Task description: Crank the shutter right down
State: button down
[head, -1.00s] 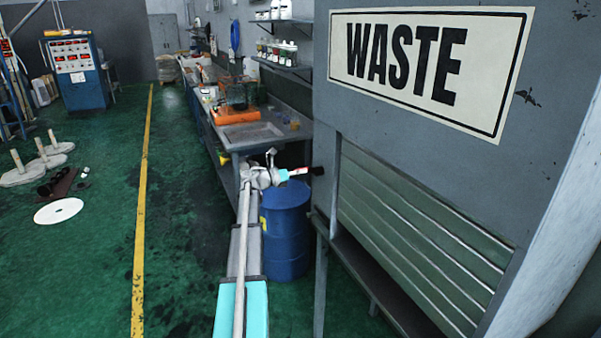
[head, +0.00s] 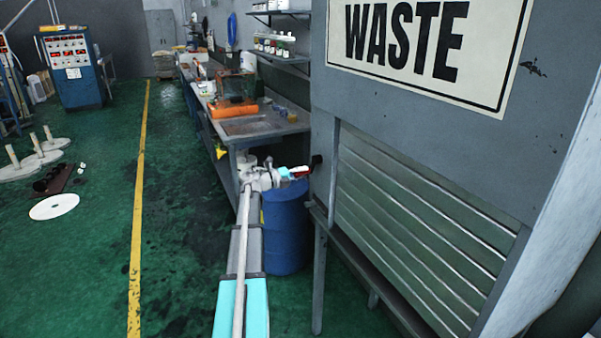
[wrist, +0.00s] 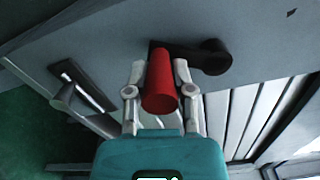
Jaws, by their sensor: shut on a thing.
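The shutter (head: 415,230) is a panel of pale grey-green slats in the grey housing under the WASTE sign. Its slats reach down close to the dark ledge; I cannot tell whether a gap is left there. A crank with a red handle (wrist: 160,85) and black arm (wrist: 205,57) sits on the housing's left side. In the wrist view, my gripper (wrist: 160,72) has one finger on each side of the red handle and is shut on it. In the head view, the red handle (head: 299,171) is small, just left of the housing, and the black arm is partly hidden.
A blue drum (head: 286,230) stands beside my arm, below the crank. The ledge (head: 375,275) juts below the shutter.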

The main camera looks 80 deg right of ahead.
jog(key=shift+s+a+f, duration=0.1)
jog(key=shift+s+f, duration=0.05)
jog(key=shift+s, duration=0.05)
dwell(0.3)
jog(key=shift+c, duration=2.4)
grip_release()
jog(key=shift+w, duration=0.15)
jog(key=v, duration=1.1)
jog(key=shift+w+a, duration=0.2)
jog(key=shift+w, duration=0.15)
